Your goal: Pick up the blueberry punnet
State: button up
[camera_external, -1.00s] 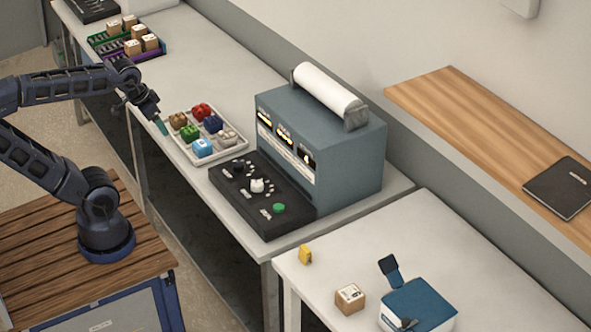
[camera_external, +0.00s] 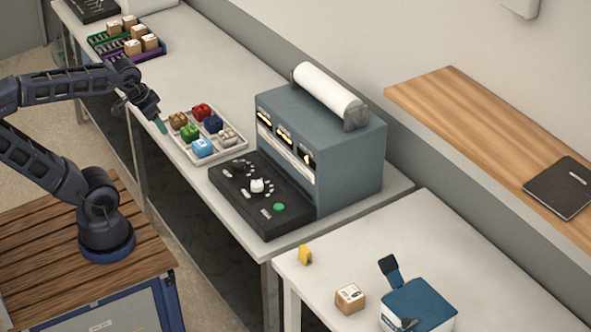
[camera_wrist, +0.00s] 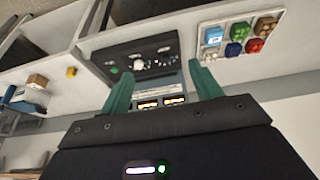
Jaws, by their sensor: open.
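A white tray (camera_external: 236,151) on the long bench holds several coloured punnets in two rows. The dark blue one (camera_external: 212,124), which looks like the blueberry punnet, sits in the far row between a red and a whitish one. It also shows in the wrist view (camera_wrist: 234,49). My gripper (camera_external: 161,126), with teal fingers, is open and empty just left of the tray, apart from the punnets. In the wrist view my gripper (camera_wrist: 160,80) has its two fingers spread wide with nothing between them.
Green (camera_external: 190,133), olive-brown (camera_external: 178,120), red (camera_external: 201,111), light blue (camera_external: 202,148) and whitish (camera_external: 227,137) punnets surround it closely. A black control panel (camera_external: 250,205) and a tall grey-blue machine (camera_external: 350,165) stand to the right. The bench beyond the tray is clear.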

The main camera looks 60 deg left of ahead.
jog(key=n+g+h, duration=0.5)
jog(key=n, duration=1.3)
send_over(212, 119)
jog(key=a, duration=0.3)
notch_tip(212, 119, down, 21)
jog(key=shift+a+x, duration=0.15)
jog(key=shift+x, duration=2.35)
jog(key=shift+a+x, duration=0.15)
jog(key=shift+x, duration=2.35)
jog(key=shift+w+f+y, duration=0.15)
jog(key=shift+w+y, duration=0.05)
jog(key=shift+y, duration=0.1)
jog(key=c, duration=0.8)
jog(key=shift+o, duration=0.2)
